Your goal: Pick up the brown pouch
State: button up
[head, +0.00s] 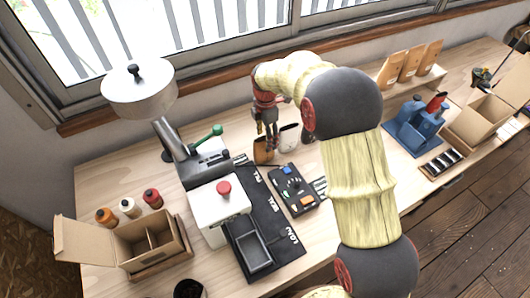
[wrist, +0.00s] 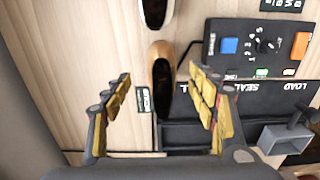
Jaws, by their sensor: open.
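A brown pouch (head: 262,152) stands on the wooden bench beside the black mat, partly hidden by my gripper in the head view. In the wrist view the brown pouch (wrist: 158,49) shows from above, with an open mouth and dark inside. My gripper (head: 267,128) is above it, pointing down. In the wrist view my gripper (wrist: 161,88) is open and empty, one finger on each side of the pouch's line. The pouch lies between and slightly beyond the fingertips; I cannot tell the height gap.
A white pouch (head: 289,138) stands close beside the brown one. A control box (head: 294,189) and black mat (head: 262,205) are near. A white machine (head: 218,212) stands left. Several kraft bags (head: 411,63) stand at the back right, near a blue device (head: 416,128).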

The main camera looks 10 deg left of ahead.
notch_tip(320, 180, down, 7)
jog(key=shift+s+r+b, duration=0.15)
jog(key=shift+b, duration=0.45)
jog(key=shift+c, duration=0.8)
jog(key=c, duration=1.1)
jog(key=shift+c, duration=0.3)
